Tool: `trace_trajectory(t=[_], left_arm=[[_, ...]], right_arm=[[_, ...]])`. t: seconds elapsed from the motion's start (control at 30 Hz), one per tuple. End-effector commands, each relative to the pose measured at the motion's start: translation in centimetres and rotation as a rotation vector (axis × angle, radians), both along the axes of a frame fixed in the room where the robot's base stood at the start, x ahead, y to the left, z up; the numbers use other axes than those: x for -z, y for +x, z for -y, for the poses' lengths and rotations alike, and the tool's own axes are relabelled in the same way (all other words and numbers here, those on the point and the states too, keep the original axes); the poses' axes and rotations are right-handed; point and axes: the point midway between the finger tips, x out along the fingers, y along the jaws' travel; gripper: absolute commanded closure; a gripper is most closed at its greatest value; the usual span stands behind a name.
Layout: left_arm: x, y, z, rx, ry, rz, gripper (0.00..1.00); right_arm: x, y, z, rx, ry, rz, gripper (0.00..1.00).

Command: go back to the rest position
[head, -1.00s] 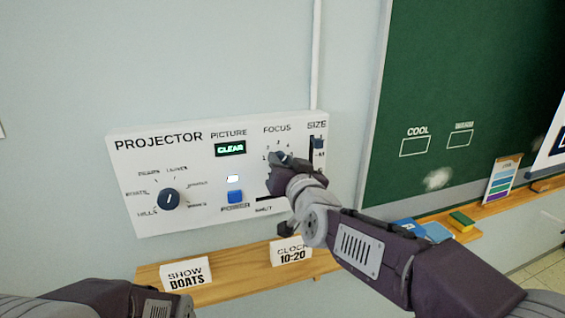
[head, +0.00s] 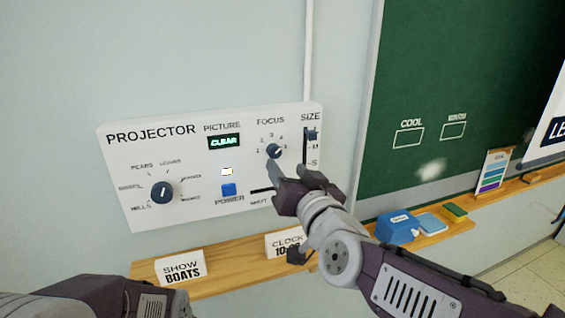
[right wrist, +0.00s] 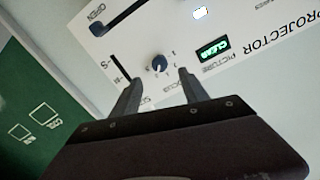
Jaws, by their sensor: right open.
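My right gripper (head: 288,172) is in front of the right part of the white projector panel (head: 200,212), below the focus knob (head: 274,151). In the right wrist view its two fingers (right wrist: 158,92) are spread and empty, with the focus knob (right wrist: 159,63) showing between and beyond them, apart from them. The picture display (head: 224,142) reads CLEAR. My left arm (head: 95,300) shows at the bottom left; its gripper is out of view.
A wooden ledge (head: 220,262) below the panel holds a SHOW BOATS card (head: 180,267) and a CLOCK card (head: 283,242), partly hidden by my right arm. A green chalkboard (head: 470,60) is at the right, above a ledge with a blue box (head: 397,228) and a green eraser (head: 455,212).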

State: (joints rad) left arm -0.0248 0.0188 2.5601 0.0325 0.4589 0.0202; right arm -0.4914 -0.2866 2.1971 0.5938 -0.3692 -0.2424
Motion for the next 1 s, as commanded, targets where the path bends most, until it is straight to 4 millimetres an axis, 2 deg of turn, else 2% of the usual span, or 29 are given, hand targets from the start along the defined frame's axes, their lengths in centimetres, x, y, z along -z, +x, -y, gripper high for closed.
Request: trace_trajectory(t=[0.3,0.37,0.43,0.47,0.5,0.57,0.6,0.67,0.7,0.77,0.8,0.9,1.0], left_arm=[[0.0,0.0,0.0,0.000,0.000,0.000,0.64],[0.0,0.0,0.0,0.000,0.000,0.000,0.64],[0.0,0.0,0.0,0.000,0.000,0.000,0.64],[0.0,0.0,0.0,0.000,0.000,0.000,0.64],[0.0,0.0,0.0,0.000,0.000,0.000,0.64],[0.0,0.0,0.0,0.000,0.000,0.000,0.64],[0.0,0.0,0.0,0.000,0.000,0.000,0.64],[0.0,0.0,0.0,0.000,0.000,0.000,0.64],[0.0,0.0,0.0,0.000,0.000,0.000,0.64],[0.0,0.0,0.0,0.000,0.000,0.000,0.64],[0.0,0.0,0.0,0.000,0.000,0.000,0.64],[0.0,0.0,0.0,0.000,0.000,0.000,0.64],[0.0,0.0,0.0,0.000,0.000,0.000,0.64]], right_arm=[[0.0,-0.3,0.2,0.002,0.000,0.000,0.48],[0.2,0.1,1.0,0.023,-0.002,-0.004,0.48],[1.7,1.6,3.3,0.085,-0.017,-0.035,0.48],[3.1,2.3,4.7,0.119,-0.032,-0.062,0.48],[5.7,3.1,6.6,0.159,-0.069,-0.112,0.48],[10.8,3.6,9.0,0.186,-0.142,-0.229,0.48],[14.4,3.2,10.2,0.186,-0.185,-0.322,0.48],[19.7,1.8,11.8,0.175,-0.237,-0.474,0.48],[23.1,0.4,12.6,0.162,-0.267,-0.582,0.48],[27.7,-2.5,13.7,0.137,-0.304,-0.745,0.48],[30.4,-4.7,14.2,0.116,-0.325,-0.853,0.48],[35.0,-10.5,14.9,0.059,-0.373,-1.086,0.48],[37.0,-15.1,15.1,0.013,-0.417,-1.252,0.48]])
